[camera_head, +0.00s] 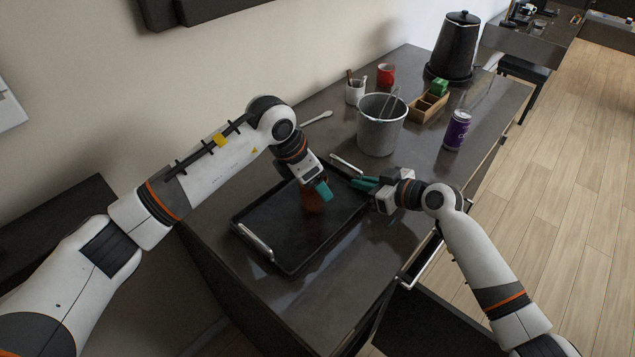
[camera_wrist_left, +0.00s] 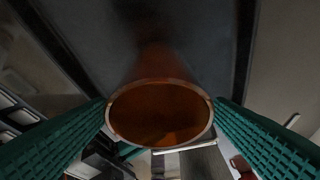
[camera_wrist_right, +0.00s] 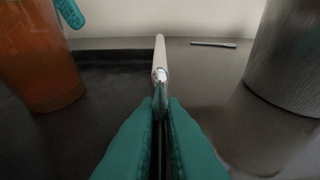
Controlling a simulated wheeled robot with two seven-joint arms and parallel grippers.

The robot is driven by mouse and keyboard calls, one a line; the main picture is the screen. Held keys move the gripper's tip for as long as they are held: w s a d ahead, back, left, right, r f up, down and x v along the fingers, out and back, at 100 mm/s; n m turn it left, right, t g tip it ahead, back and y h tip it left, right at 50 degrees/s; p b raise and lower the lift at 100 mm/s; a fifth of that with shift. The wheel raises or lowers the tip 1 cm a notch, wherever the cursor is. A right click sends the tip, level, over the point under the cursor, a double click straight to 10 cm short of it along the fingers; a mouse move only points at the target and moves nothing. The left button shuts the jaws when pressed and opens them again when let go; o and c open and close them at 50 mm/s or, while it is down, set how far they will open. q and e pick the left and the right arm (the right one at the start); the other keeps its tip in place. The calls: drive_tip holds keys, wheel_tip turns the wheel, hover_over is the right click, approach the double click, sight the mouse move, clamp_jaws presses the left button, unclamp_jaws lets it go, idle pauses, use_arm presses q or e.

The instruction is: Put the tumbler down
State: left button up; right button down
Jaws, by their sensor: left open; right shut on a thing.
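The tumbler (camera_head: 311,203) is a translucent orange-brown cup, upright on the dark tray (camera_head: 290,268). My left gripper (camera_head: 322,190) is open over the tumbler's top. In the right wrist view the tumbler (camera_wrist_right: 38,65) stands at the left, with a left fingertip by its upper edge. My right gripper (camera_head: 364,183) is shut on the tray's far metal handle (camera_head: 346,163), a bar that also shows in the right wrist view (camera_wrist_right: 159,65).
A grey metal bucket (camera_head: 380,128) with tongs stands behind my right gripper. Beyond are a purple can (camera_head: 457,130), a wooden box (camera_head: 429,107), a white cup (camera_head: 355,92), a red cup (camera_head: 386,74) and a black bin (camera_head: 455,48). A drawer front with a handle (camera_head: 421,262) is at the counter's right.

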use_arm(q)
drive_tip(key=v, duration=0.9)
drive_tip(key=shift+r, duration=0.1)
use_arm(e)
drive_tip(key=c, duration=1.5)
unclamp_jaws()
use_arm(q)
drive_tip(key=shift+s, duration=0.1)
use_arm(e)
drive_tip(key=shift+o, duration=0.2)
drive_tip(key=shift+d, duration=0.1)
